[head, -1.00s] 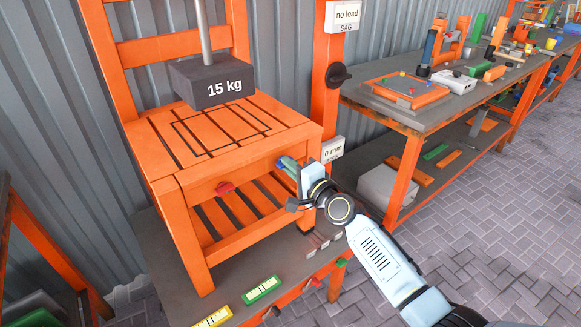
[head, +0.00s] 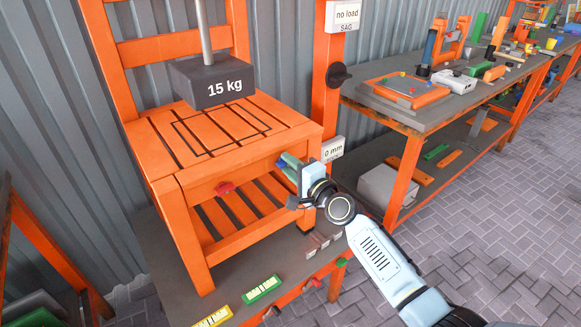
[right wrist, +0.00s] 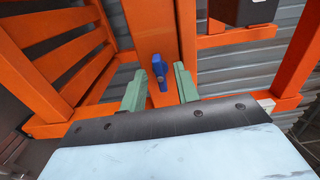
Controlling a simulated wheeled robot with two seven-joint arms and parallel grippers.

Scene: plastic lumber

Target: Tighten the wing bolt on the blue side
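A blue wing bolt (right wrist: 159,70) sticks out of the orange frame post in the right wrist view. My right gripper (right wrist: 158,82) is open, with one green finger on each side of the bolt and gaps showing between. A red wing bolt (head: 225,188) is on the frame's front rail, left of the gripper. My left gripper is not in view.
A dark 15 kg weight (head: 212,82) hangs on a rod above the slatted seat. An orange post with a black knob (head: 339,74) stands just behind my right gripper. Yellow and green level-like strips (head: 262,289) lie on the bench in front.

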